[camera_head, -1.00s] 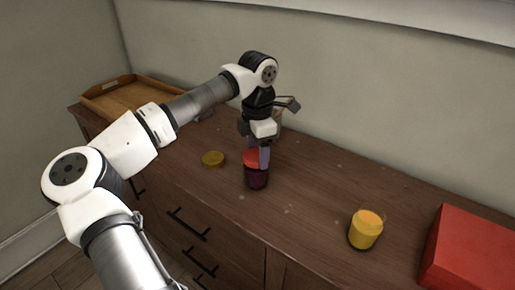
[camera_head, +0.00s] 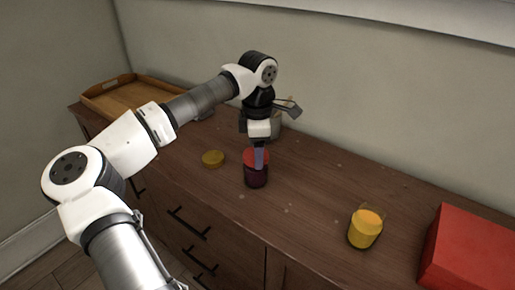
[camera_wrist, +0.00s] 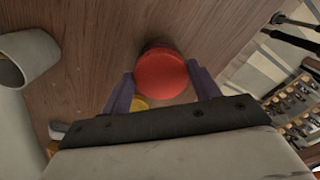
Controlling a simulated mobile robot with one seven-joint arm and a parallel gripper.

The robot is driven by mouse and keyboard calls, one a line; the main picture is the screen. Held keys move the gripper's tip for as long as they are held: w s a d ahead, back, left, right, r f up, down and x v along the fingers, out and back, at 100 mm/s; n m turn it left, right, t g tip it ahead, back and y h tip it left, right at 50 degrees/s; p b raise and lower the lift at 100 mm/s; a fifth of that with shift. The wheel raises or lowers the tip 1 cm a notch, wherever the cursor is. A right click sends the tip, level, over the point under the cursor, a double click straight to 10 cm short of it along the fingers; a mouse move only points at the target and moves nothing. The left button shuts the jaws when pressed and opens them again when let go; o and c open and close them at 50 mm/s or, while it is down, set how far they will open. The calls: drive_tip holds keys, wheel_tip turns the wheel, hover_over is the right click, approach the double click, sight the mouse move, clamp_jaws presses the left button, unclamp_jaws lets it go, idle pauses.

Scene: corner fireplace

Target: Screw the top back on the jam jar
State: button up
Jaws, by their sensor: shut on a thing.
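The jam jar (camera_head: 256,178) stands upright on the wooden cabinet top, dark purple, with a red top (camera_head: 250,156) on its mouth. My gripper (camera_head: 259,160) points down over the jar, its purple fingers around the red top. In the wrist view, the round red top (camera_wrist: 160,75) sits between the two fingertips of my gripper (camera_wrist: 162,84), which are shut on its sides. The top looks level on the jar; how tightly it sits cannot be told. The jar body is mostly hidden beneath the top in the wrist view.
A yellow jar (camera_head: 365,229) and a red box (camera_head: 470,250) stand to the right. Clear wood lies between the jars.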

drive_tip(key=m, duration=0.2)
drive_tip(key=shift+m, duration=0.3)
drive_tip(key=o, duration=1.1)
drive_tip(key=shift+o, duration=1.3)
drive_tip(key=shift+r, duration=0.1)
